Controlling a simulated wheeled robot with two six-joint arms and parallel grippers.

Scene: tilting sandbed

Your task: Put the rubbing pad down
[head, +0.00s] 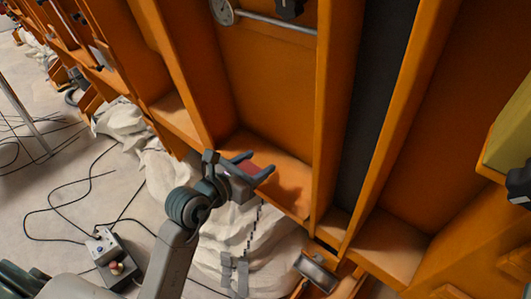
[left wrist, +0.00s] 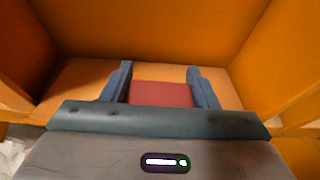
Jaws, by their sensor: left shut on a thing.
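The rubbing pad (left wrist: 160,93) is a dark red block between the two blue-grey fingers of my left gripper (left wrist: 160,85) in the left wrist view. The fingers are shut on its sides. In the head view my left gripper (head: 258,170) reaches into an orange compartment, and a bit of the red pad (head: 251,169) shows between the fingers. The pad is over the compartment's lower orange ledge (head: 285,182). I cannot tell whether it touches the ledge. My right gripper is not in view.
Orange ribs (head: 338,110) stand on both sides of the compartment. White draped cloth (head: 205,255) bulges below the ledge. A control box (head: 105,247) with cables lies on the floor at the lower left.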

